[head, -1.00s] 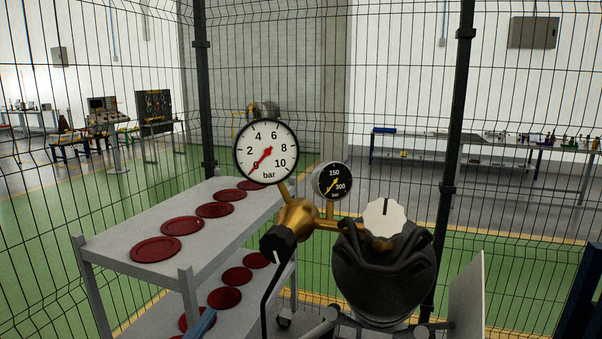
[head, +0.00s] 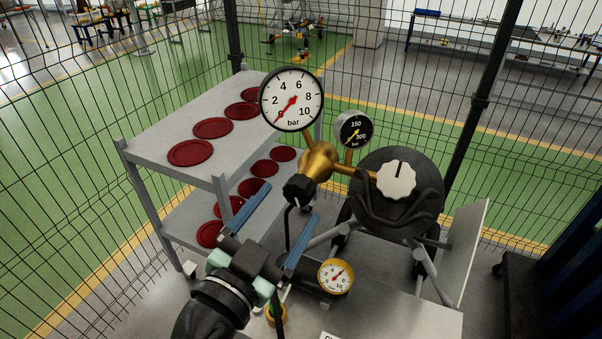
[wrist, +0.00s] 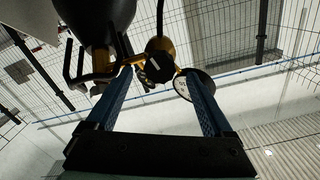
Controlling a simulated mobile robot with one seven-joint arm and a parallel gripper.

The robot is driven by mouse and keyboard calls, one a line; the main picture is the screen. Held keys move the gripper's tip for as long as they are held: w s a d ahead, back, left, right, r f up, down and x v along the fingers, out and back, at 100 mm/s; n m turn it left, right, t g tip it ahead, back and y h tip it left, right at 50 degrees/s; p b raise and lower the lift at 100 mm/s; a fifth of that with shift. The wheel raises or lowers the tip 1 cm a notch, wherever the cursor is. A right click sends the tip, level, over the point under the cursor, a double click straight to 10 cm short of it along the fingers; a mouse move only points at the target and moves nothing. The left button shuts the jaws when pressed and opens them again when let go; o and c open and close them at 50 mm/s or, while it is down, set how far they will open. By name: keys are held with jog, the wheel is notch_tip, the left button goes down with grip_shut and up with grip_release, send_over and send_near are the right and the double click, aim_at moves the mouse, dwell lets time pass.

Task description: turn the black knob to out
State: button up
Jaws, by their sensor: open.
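The black knob (head: 299,188) sits at the lower left end of the brass regulator body (head: 319,160), under the large white gauge. My gripper (head: 292,202) is open, with its two blue fingers pointing up toward the knob from below. In the wrist view, the knob (wrist: 159,68) lies between the tips of my open gripper (wrist: 159,75), with space on both sides. It carries small pale marks that I cannot read. I cannot tell whether the fingertips reach level with the knob. The large gauge (head: 292,98) has its red needle near 0.
A white knob (head: 396,180) is on the regulator's right, before a dark rounded vessel (head: 372,218). A small gauge (head: 354,130) stands above. A grey shelf cart (head: 150,125) with red discs is left. A brass-rimmed gauge (head: 335,276) is right of my wrist. Wire fencing stands behind.

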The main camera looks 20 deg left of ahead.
aim_at(295, 196)
jog(key=w+p, duration=0.2)
jog(key=w, duration=0.3)
jog(key=shift+w+d, duration=0.1)
jog(key=shift+w, duration=0.3)
grip_shut()
